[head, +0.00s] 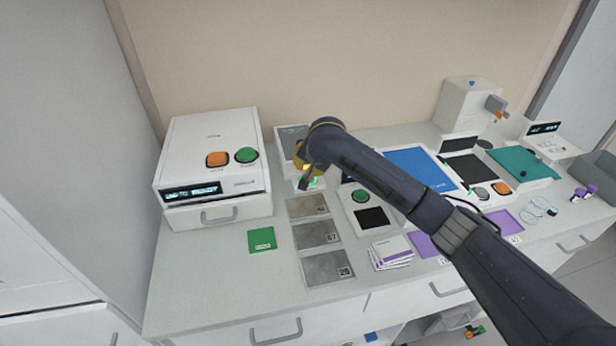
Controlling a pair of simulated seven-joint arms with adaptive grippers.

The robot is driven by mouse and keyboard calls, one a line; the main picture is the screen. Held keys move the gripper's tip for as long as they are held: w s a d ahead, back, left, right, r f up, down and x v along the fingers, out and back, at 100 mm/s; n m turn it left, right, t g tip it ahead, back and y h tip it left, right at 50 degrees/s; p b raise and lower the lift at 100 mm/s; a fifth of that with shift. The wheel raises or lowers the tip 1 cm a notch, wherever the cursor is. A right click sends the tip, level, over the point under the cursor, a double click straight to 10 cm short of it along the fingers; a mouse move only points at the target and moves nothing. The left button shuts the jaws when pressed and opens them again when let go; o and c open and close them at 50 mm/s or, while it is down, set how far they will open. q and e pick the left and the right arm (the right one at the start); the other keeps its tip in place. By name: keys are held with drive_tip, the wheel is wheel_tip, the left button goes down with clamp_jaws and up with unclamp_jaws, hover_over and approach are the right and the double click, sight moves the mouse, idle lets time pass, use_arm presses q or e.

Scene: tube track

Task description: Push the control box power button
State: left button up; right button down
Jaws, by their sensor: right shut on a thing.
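A large white box (210,150) stands at the back left of the counter. It has an orange round button (217,159) and a green round button (246,155) on top, and a lit display (191,192) on its front. A smaller white unit (348,209) in the middle carries another green button (360,196). I cannot read which one is labelled as the control box. My right gripper (309,180) is right of the large box, apart from its buttons. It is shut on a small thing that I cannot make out. My left gripper is out of view.
Grey numbered plates (317,235) and a green card (261,239) lie in front. A blue mat (419,170), a teal tray (522,163) and a white dispenser (466,106) are at right. My right arm crosses above the counter.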

drive_tip(key=shift+s+a+f, duration=0.1)
drive_tip(key=shift+s+f, duration=0.05)
drive_tip(key=shift+f, duration=0.35)
drive_tip(key=shift+s+a+f, duration=0.1)
drive_tip(key=shift+s+f, duration=0.05)
drive_tip(key=shift+f, duration=0.3)
drive_tip(key=shift+r, duration=0.15)
idle(0.3)
drive_tip(key=shift+s+r, duration=0.2)
drive_tip(key=shift+r, duration=0.5)
drive_tip(key=shift+w+r, duration=0.2)
drive_tip(key=shift+r, duration=3.05)
